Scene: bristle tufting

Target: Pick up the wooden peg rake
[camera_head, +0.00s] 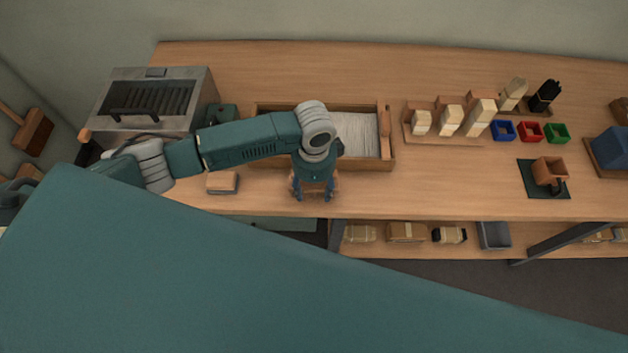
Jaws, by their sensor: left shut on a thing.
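My left gripper (313,196) points down over the front edge of the workbench, just in front of the long wooden tray (388,160). It is shut on a brown wooden piece, which looks like the wooden peg rake (314,185). Only a little of the wood shows between and beside the fingers; the gripper and wrist hide the rest, so I cannot see its pegs. I cannot tell whether it touches the bench top. The tray behind holds pale bristle fibres (357,132). My right gripper is not in view.
A small wooden block (222,183) lies left of the gripper. A grey metal box (205,95) stands at the back left. On the right are a rack of pale bristle bundles (450,121), small coloured trays (530,131) and a copper-coloured cup (549,170). The bench front between gripper and cup is clear.

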